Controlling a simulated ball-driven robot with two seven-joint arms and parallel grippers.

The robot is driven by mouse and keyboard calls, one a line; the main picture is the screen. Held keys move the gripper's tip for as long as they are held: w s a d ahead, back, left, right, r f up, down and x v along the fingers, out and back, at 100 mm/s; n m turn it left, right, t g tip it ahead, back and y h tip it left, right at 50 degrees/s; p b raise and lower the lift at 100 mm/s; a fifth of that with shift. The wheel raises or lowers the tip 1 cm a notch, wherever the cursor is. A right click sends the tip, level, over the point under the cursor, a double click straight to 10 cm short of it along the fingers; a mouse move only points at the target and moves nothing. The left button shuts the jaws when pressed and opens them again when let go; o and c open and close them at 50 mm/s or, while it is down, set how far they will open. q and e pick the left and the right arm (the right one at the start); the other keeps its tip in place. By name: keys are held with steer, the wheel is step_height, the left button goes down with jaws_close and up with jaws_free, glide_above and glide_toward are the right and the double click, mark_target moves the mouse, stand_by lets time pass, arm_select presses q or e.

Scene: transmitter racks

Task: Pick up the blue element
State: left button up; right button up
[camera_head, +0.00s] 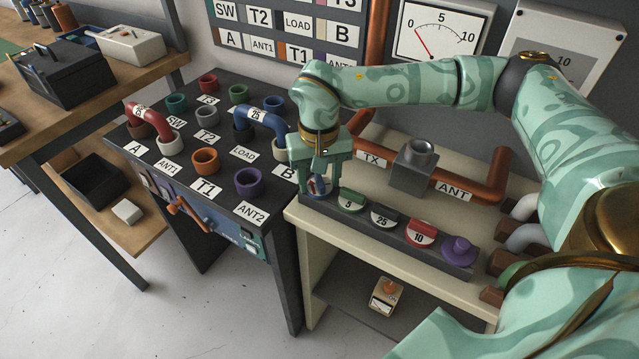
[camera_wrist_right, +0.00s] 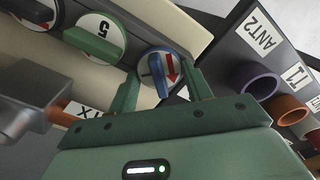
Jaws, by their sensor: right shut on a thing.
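The blue element (camera_head: 318,184) has a round white face with a red arrow and a blue grip. It is at the left end of the dark element holder (camera_head: 385,245) on the cream bench. My right gripper (camera_head: 320,190) points down over it, its fingers on either side. In the right wrist view, the blue element (camera_wrist_right: 156,78) lies between the two green fingers of the right gripper (camera_wrist_right: 160,72), which is shut on it. Whether it is still seated in the holder cannot be told. My left gripper is not in view.
Beside it stand a green element marked 5 (camera_head: 351,201), a black one marked 25 (camera_head: 384,217), a red one marked 10 (camera_head: 420,233) and a purple one (camera_head: 459,249). A grey metal block (camera_head: 414,168) on a copper line stands behind. A patch panel (camera_head: 215,180) is left.

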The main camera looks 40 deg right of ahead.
mark_target(319, 177)
steer(key=shift+r, duration=0.1)
